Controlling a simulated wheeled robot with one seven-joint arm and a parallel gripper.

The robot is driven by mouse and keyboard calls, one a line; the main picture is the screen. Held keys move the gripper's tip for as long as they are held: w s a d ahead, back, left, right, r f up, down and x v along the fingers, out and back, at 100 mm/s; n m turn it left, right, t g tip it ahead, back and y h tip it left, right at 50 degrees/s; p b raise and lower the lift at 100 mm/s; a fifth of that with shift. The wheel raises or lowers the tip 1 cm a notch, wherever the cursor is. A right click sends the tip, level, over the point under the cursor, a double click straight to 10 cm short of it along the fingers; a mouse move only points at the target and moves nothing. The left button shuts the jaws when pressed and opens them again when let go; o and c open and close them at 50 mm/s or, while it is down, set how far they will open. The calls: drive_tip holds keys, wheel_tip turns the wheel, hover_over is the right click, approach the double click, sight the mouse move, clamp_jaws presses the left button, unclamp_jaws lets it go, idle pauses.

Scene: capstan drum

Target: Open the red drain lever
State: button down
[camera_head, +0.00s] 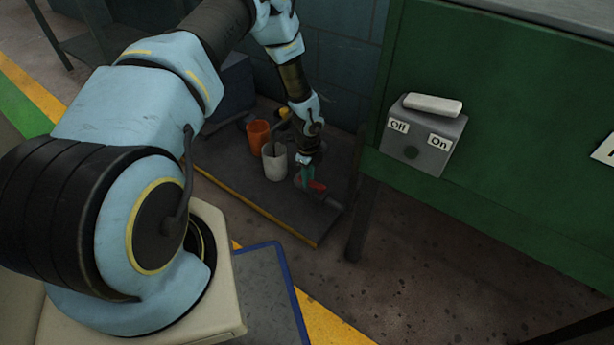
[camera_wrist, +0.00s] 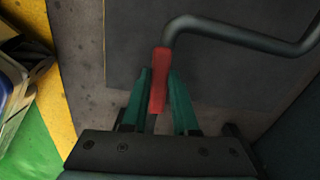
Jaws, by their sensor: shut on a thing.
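The red drain lever (camera_head: 317,186) is low on the dark platform, at the end of my arm in the head view. In the wrist view the lever (camera_wrist: 160,72) stands between the two green fingers of my gripper (camera_wrist: 159,88), which is shut on it. The lever's far end shows past the fingertips. In the head view my gripper (camera_head: 308,172) points down at the lever, and its fingers are small and partly dark. A grey pipe end (camera_head: 334,203) shows beside the lever.
A white cup (camera_head: 274,163) and an orange cup (camera_head: 258,136) stand on the dark platform (camera_head: 262,196) left of my gripper. A green cabinet (camera_head: 490,190) with an Off/On switch box (camera_head: 422,138) stands to the right. A bent dark rod (camera_wrist: 240,35) crosses the wrist view.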

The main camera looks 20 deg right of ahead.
drive_tip(key=shift+w+d+m, duration=0.15)
drive_tip(key=shift+d+m, duration=0.05)
drive_tip(key=shift+m, duration=0.4)
drive_tip(key=c, duration=0.7)
unclamp_jaws()
wheel_tip(320, 180, up, 11)
drive_tip(key=p, duration=0.3)
drive_tip(key=shift+f+p, duration=0.1)
drive_tip(key=shift+p, duration=0.2)
